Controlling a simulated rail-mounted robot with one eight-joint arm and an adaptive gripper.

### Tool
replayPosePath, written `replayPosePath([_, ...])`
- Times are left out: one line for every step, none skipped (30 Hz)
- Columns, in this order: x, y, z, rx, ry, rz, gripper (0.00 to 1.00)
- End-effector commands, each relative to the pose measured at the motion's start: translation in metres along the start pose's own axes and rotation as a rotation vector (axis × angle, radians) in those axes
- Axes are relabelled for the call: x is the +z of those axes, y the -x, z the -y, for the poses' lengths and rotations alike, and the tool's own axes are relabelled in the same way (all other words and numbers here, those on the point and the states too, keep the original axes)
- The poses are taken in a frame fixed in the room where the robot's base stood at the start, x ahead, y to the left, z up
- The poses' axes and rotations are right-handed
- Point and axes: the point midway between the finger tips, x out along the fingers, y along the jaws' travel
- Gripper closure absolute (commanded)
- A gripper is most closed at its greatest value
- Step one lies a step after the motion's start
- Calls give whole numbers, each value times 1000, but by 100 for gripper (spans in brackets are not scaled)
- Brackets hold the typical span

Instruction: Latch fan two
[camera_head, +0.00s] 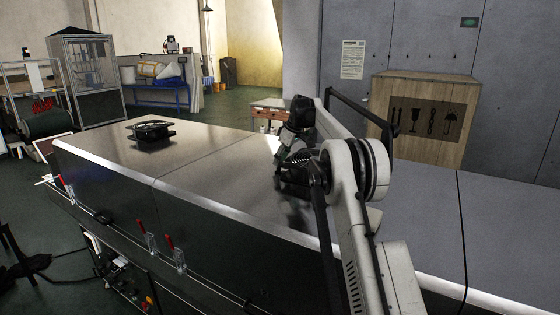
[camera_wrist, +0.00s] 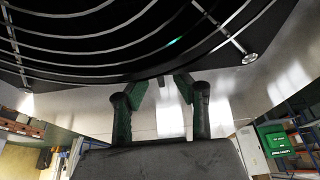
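My gripper (camera_head: 290,172) is over the top's middle, partly hidden by my arm. In the wrist view, the black wire grille of a fan (camera_wrist: 130,35) fills the upper part, close to my gripper (camera_wrist: 162,84). The two green-and-black fingers stand apart at the fan's rim, with bright metal between them. A small dark piece shows between the tips; I cannot tell whether they touch it. I cannot tell which fan is fan two.
Red-handled toggle clamps (camera_head: 173,255) line the dryer's front side. A wooden crate (camera_head: 428,115) stands behind the dryer at the right. A glass-sided cabinet (camera_head: 88,75) and a blue bench (camera_head: 158,92) stand at the back left. The dryer top between the left fan and my arm is clear.

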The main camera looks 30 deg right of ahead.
Motion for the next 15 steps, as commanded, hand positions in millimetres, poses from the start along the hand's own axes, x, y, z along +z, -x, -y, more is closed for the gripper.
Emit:
replayPosePath([0, 0, 0, 0, 0, 0, 74])
replayPosePath([0, 0, 0, 0, 0, 0, 74])
replayPosePath([0, 0, 0, 0, 0, 0, 74])
replayPosePath([0, 0, 0, 0, 0, 0, 74])
replayPosePath([0, 0, 0, 0, 0, 0, 74])
replayPosePath([0, 1, 0, 0, 0, 0, 74])
replayPosePath([0, 2, 0, 0, -1, 0, 74])
replayPosePath([0, 4, 0, 0, -1, 0, 74])
replayPosePath([0, 8, 0, 0, -1, 0, 74])
replayPosePath([0, 11, 0, 0, -1, 0, 74])
replayPosePath([0, 15, 0, 0, -1, 0, 74])
replayPosePath([0, 21, 0, 0, -1, 0, 74])
replayPosePath([0, 26, 0, 0, -1, 0, 74])
replayPosePath([0, 32, 0, 0, -1, 0, 74])
replayPosePath([0, 39, 0, 0, -1, 0, 74])
